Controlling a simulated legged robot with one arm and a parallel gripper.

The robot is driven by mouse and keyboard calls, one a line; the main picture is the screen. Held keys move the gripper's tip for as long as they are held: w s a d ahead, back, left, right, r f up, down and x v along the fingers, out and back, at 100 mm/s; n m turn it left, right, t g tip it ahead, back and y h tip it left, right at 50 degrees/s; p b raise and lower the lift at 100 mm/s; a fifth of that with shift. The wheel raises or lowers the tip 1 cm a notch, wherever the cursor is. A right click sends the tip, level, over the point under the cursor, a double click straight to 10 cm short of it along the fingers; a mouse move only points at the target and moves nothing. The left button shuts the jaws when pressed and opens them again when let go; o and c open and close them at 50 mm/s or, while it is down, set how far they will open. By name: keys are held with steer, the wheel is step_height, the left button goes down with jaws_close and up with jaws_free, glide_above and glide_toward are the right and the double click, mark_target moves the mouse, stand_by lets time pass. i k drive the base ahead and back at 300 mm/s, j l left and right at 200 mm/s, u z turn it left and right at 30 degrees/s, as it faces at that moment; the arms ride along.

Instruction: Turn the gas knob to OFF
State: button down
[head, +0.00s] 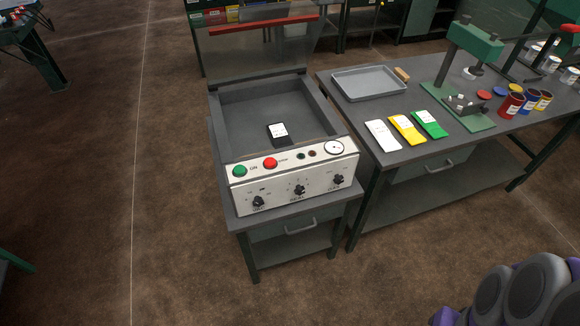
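A grey machine with a silver control panel (318,191) stands on a dark stand left of the long workbench. Three black knobs sit in a row low on the panel: a left knob (258,202), a middle knob (299,190) and a right knob (338,180). Their labels are too small to read, so I cannot tell which is the gas knob or where any points. Above them are a green button (239,171), a red button (270,163) and a round gauge (334,148). My gripper is not in view; only parts of my arm show at the lower right.
The workbench (400,160) adjoins on the right, with a grey tray (368,83), several coloured cards, a green press (470,50) and paint cans. A clear lid (260,50) stands raised behind the panel. The floor (170,260) in front and left is clear.

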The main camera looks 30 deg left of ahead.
mark_target(338, 179)
steer(key=u, duration=1.35)
